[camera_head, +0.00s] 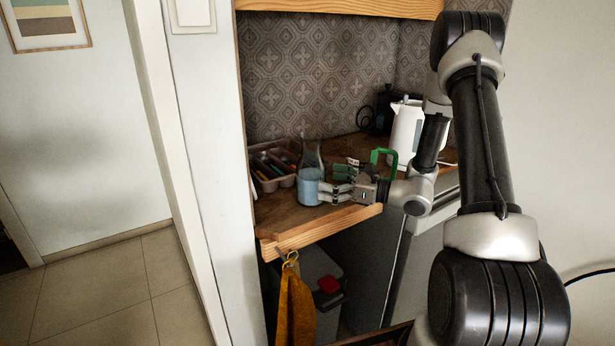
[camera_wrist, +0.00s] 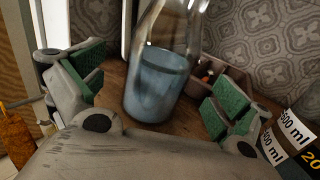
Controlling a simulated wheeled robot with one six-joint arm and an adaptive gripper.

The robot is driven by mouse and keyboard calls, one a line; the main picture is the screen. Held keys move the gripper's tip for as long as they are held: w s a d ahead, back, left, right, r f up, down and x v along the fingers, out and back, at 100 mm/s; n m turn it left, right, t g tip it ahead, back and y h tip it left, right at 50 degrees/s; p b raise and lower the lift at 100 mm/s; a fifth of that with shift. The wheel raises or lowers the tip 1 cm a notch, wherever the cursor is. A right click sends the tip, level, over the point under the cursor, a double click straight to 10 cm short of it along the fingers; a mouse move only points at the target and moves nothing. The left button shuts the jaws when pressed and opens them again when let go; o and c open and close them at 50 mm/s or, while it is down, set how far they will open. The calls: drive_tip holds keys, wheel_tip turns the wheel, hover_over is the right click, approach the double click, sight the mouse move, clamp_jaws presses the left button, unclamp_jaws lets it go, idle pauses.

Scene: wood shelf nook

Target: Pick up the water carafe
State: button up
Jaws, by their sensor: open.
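The water carafe (camera_head: 310,180) is a clear glass vessel with bluish water in its lower part. It stands upright on the wooden shelf (camera_head: 285,216), near the left side. In the wrist view the carafe (camera_wrist: 158,85) is just ahead, between the green pads of the two fingers. My gripper (camera_head: 332,191) comes from the right, low over the shelf, with its fingertips close beside the carafe. The gripper (camera_wrist: 150,95) is open, with a gap between each pad and the glass. The carafe's top is cut off in the wrist view.
A cutlery tray (camera_head: 268,180) with utensils sits behind and left of the carafe. A white kettle (camera_head: 405,130) stands at the back right. A green-handled object (camera_head: 384,153) and a cup-like thing marked in ml (camera_wrist: 290,140) are near my gripper. A mustard cloth (camera_head: 296,305) hangs below the shelf edge.

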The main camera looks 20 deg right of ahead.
sight(311, 177)
drive_tip(key=x, duration=0.5)
drive_tip(key=shift+w+a, duration=0.1)
drive_tip(key=shift+w, duration=0.1)
drive_tip(key=c, duration=1.5)
